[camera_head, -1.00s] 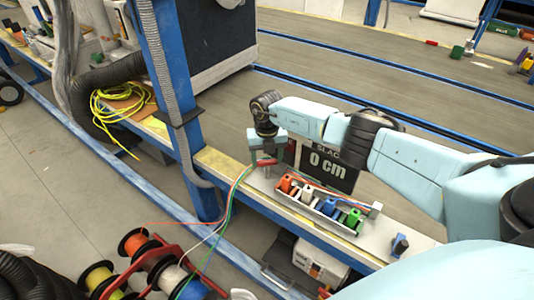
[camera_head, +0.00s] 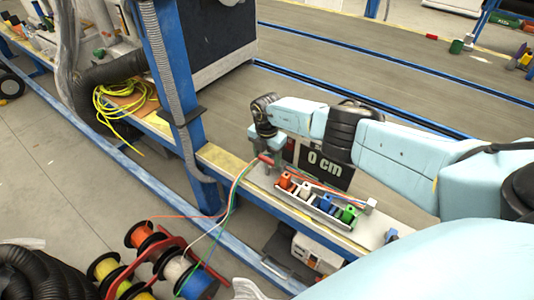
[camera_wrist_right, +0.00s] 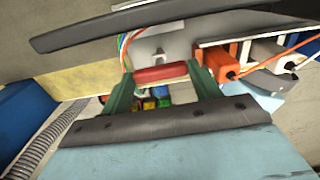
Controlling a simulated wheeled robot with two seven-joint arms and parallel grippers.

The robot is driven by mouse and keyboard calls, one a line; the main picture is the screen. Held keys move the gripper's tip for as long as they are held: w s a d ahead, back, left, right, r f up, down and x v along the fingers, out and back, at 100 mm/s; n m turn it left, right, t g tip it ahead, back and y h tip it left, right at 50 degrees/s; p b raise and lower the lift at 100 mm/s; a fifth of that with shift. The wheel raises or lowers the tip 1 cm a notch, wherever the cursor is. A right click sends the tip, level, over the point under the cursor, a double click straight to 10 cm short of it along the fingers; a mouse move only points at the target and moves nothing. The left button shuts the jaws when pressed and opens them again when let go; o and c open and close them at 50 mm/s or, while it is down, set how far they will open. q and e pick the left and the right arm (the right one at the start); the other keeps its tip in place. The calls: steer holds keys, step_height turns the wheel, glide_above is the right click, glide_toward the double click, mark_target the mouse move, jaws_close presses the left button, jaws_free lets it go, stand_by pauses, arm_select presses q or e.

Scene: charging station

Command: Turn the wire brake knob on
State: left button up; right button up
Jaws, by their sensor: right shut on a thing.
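The wire brake knob seems to be the red bar-shaped handle (camera_head: 265,160) at the left end of the grey wire panel (camera_head: 261,178). My right gripper (camera_head: 270,158) reaches down over it from above. In the right wrist view the red handle (camera_wrist_right: 161,73) lies crosswise between the two green fingers (camera_wrist_right: 160,85), which are shut on it. Orange, white and green wires run past the handle. I cannot tell the knob's on or off position. My left gripper is not in view.
Orange, white, blue and green wire blocks (camera_head: 322,202) stand in a row on the panel, close to the right of my gripper. A black display (camera_head: 325,164) reading "0 cm" stands behind. Wire spools (camera_head: 172,268) on a red rack are in front. A blue post (camera_head: 175,95) rises to the left.

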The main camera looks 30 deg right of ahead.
mark_target(267, 159)
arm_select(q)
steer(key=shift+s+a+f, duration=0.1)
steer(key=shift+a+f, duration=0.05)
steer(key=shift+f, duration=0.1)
arm_select(e)
steer(key=shift+m, duration=0.3)
steer(key=o, duration=1)
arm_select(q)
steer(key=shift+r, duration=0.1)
arm_select(e)
steer(key=shift+r, duration=0.1)
step_height(267, 159, up, 6)
steer(key=p, duration=0.4)
steer(key=shift+f, duration=0.2)
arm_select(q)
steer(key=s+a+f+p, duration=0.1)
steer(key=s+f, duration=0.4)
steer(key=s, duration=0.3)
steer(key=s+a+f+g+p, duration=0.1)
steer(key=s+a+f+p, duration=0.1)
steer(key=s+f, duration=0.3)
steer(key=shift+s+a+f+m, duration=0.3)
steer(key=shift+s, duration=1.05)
arm_select(e)
steer(key=shift+r, duration=3.8)
